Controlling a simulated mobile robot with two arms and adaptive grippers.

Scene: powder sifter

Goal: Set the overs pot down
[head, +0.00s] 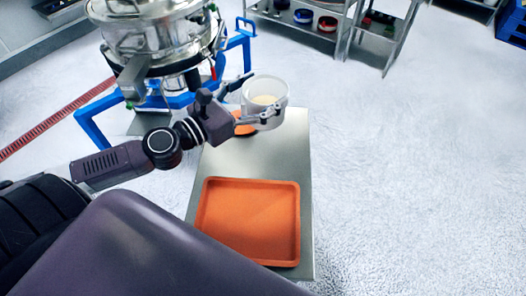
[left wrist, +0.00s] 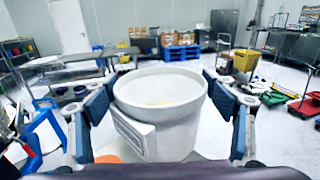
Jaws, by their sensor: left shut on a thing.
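An orange round thing (head: 244,128) shows partly behind the gripper on the table. Whether the pot's base touches anything is hidden. My right gripper is not in view.
The steel table (head: 258,160) has a bare middle and an empty orange tray (head: 248,222) at its near end. The sifter (head: 150,35) on a blue frame (head: 92,130) stands to the left. Shelves (head: 300,18) with bowls stand beyond. Floor to the right is clear.

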